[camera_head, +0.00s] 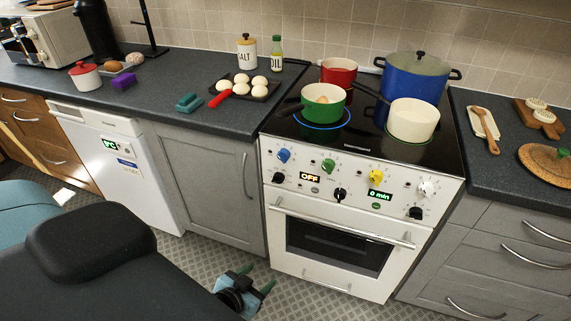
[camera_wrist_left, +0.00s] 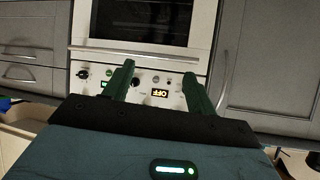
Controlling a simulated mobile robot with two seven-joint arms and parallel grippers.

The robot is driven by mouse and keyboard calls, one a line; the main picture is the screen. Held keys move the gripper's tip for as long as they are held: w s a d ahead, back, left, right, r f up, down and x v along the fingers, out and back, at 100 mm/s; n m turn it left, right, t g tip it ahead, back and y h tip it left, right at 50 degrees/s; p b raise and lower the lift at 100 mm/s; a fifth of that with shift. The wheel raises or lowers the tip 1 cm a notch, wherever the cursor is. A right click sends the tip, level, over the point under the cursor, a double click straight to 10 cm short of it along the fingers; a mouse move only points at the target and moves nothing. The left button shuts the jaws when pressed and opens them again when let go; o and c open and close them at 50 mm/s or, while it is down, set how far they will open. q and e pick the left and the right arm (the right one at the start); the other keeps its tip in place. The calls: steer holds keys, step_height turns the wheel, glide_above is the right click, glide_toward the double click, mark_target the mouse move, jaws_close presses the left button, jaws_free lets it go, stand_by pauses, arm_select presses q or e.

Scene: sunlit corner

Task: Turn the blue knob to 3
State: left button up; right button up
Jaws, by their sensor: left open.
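The blue knob (camera_head: 284,155) is at the upper left of the white cooker's front panel (camera_head: 330,175), left of the green and yellow knobs. Its pointer setting is too small to read. My left gripper (camera_head: 257,278) is low in front of the cooker's lower left, well below the knob and apart from it. In the left wrist view its two green fingers (camera_wrist_left: 157,82) are spread with nothing between them. The panel appears upside down there, and I cannot pick out the blue knob. My right gripper is not in view.
The oven door handle (camera_head: 340,226) sticks out below the knobs. A green knob (camera_head: 328,165), a yellow knob (camera_head: 376,177) and several others share the panel. Pots, including a green one (camera_head: 323,100), stand on the hob. The floor before the cooker looks clear.

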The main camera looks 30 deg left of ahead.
arm_select(q)
steer(key=w+a+r+n+t+y+b, duration=0.1)
steer(key=w+a+r+t, duration=0.15)
steer(key=w, duration=0.45)
steer(key=w+a+r+n+t+y+b, duration=0.1)
steer(key=w+a+r+b, duration=0.1)
steer(key=w+a+r, duration=0.35)
steer(key=n+t+y+b, duration=0.1)
steer(key=t+y, duration=0.1)
glide_toward(281, 159)
steer(key=w, duration=0.2)
steer(key=shift+a+x, duration=0.1)
steer(key=shift+x, duration=1.8)
steer(key=shift+a+x, duration=0.15)
steer(key=shift+x, duration=1.75)
steer(key=shift+f, duration=0.1)
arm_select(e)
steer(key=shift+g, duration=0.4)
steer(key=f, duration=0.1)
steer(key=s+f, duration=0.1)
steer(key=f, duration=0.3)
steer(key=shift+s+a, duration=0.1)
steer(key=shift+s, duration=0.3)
arm_select(q)
steer(key=c, duration=1)
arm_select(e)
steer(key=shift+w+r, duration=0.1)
